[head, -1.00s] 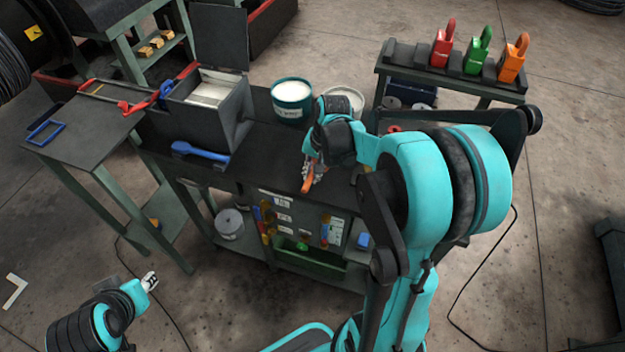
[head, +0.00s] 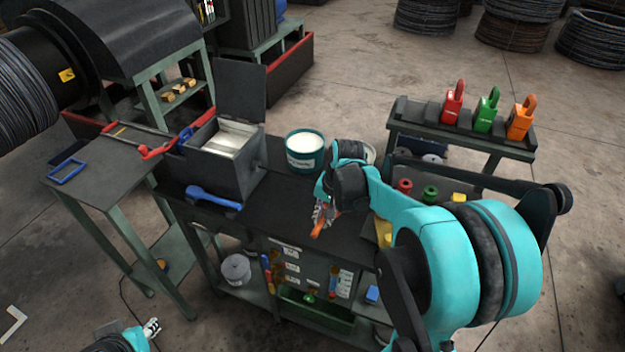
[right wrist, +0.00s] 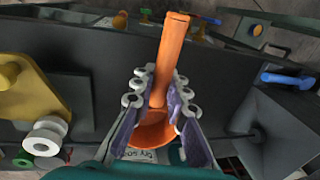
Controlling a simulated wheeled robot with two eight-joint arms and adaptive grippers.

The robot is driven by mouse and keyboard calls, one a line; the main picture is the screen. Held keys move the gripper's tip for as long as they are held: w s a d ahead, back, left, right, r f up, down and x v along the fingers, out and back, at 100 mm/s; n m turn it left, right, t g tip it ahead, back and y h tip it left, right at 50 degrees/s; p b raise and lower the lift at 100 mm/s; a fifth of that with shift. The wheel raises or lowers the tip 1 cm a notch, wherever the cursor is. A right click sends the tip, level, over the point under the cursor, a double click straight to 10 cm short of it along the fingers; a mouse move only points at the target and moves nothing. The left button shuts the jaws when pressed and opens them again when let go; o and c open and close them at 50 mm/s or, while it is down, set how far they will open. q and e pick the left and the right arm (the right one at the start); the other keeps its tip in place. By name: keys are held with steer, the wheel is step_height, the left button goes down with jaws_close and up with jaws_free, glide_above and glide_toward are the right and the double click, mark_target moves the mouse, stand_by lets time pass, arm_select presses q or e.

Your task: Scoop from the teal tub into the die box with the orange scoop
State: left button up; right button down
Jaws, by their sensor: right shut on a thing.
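The teal tub (head: 304,160) stands on the dark bench with pale material inside. The die box (head: 245,171), a grey box with its lid raised, stands left of it and also shows in the right wrist view (right wrist: 280,125). My right gripper (right wrist: 157,108) is shut on the orange scoop (right wrist: 173,50), its fingers on both sides near the bowl. In the head view the scoop (head: 319,229) is over the bench, in front of the tub. The scoop's inside is not clear. My left gripper (head: 152,328) is low at left, away from the bench; its opening is too small to judge.
A blue-handled tool (head: 213,198) lies in front of the die box. A side table (head: 95,185) stands at left. A rack (head: 465,137) with red, green and orange padlock-shaped weights stands at right. Yellow and red parts lie right of my right gripper.

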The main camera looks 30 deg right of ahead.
step_height(320, 180, up, 7)
steer(key=p, duration=0.5)
steer(key=shift+r, duration=0.1)
